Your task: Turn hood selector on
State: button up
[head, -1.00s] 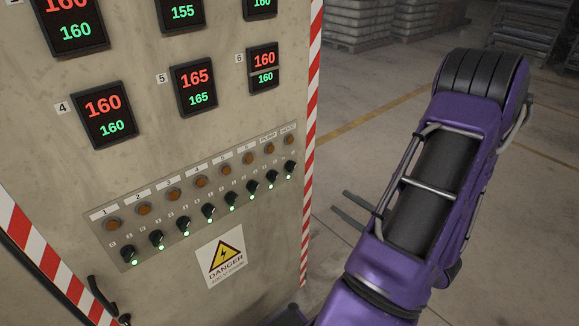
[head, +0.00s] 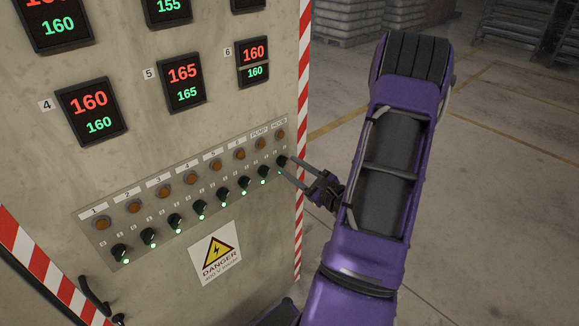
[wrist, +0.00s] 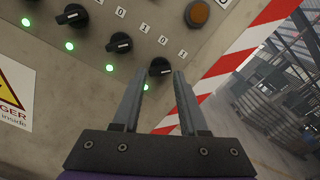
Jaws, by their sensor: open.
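The hood selector (head: 282,160) is the black rotary knob at the right end of the panel row, under the label HOOD. In the wrist view the selector (wrist: 160,67) shows between my fingertips, with a lit green lamp (wrist: 146,87) just below it. My gripper (head: 280,168) is open, with its fingers pointing at the selector. In the wrist view my gripper (wrist: 159,73) has one finger on either side of the knob. I cannot tell whether the fingers touch it. The knob is partly hidden by a finger in the head view.
Several similar black knobs (head: 223,188) with lit green lamps run left along the sloping strip. Orange round lamps (head: 240,153) sit above them. A yellow danger sign (head: 216,254) is below. A red-white striped edge (head: 303,90) borders the cabinet on the right. Floor to the right is open.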

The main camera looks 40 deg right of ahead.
jog(key=shift+w, duration=0.8)
grip_shut()
jog(key=shift+m, duration=0.4)
